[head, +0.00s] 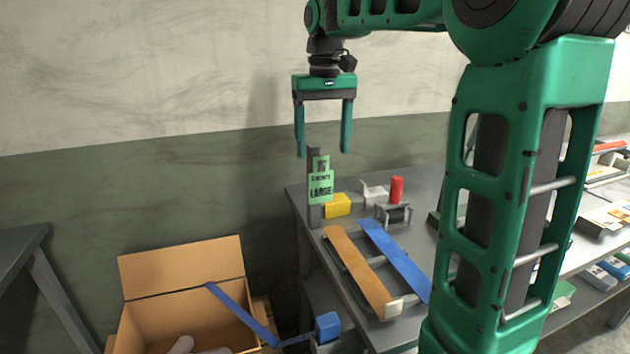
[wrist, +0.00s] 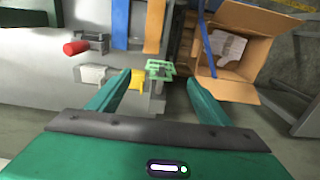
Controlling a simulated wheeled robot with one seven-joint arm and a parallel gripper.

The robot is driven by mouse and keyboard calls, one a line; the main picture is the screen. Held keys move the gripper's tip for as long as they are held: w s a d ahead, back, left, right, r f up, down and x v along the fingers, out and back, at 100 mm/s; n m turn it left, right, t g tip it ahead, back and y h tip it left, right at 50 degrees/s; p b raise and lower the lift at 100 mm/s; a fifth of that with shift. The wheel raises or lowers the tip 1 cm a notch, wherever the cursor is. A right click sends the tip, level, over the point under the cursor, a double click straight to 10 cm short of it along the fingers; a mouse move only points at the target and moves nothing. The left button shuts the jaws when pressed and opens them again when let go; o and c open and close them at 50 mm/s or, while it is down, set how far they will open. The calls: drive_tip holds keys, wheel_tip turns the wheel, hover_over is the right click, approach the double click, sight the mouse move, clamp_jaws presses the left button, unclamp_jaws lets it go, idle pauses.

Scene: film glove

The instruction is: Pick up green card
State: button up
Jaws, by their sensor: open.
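The green card (head: 320,184) hangs upright on a dark post (head: 313,215) at the table's left corner in the head view, with dark lettering that includes "LARGE". It also shows in the wrist view (wrist: 160,69), seen from above, between and beyond my fingertips. My gripper (head: 323,155) is open and empty, pointing down above the card and post in the head view. In the wrist view its two fingers (wrist: 158,78) are spread wide on either side of the card, and no contact with it shows.
A yellow block (head: 337,205), a red cylinder (head: 396,189) and a white block (head: 373,192) stand near the post. Orange (head: 357,270) and blue (head: 395,258) strips lie on the table (head: 422,190). An open cardboard box (head: 185,268) with a blue strap stands left.

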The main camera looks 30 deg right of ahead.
hover_over(321, 183)
wheel_tip(321, 183, down, 5)
drive_tip(key=shift+w+d, duration=0.15)
drive_tip(key=shift+f, duration=2.85)
drive_tip(key=shift+c, duration=0.6)
drive_tip(key=c, duration=1)
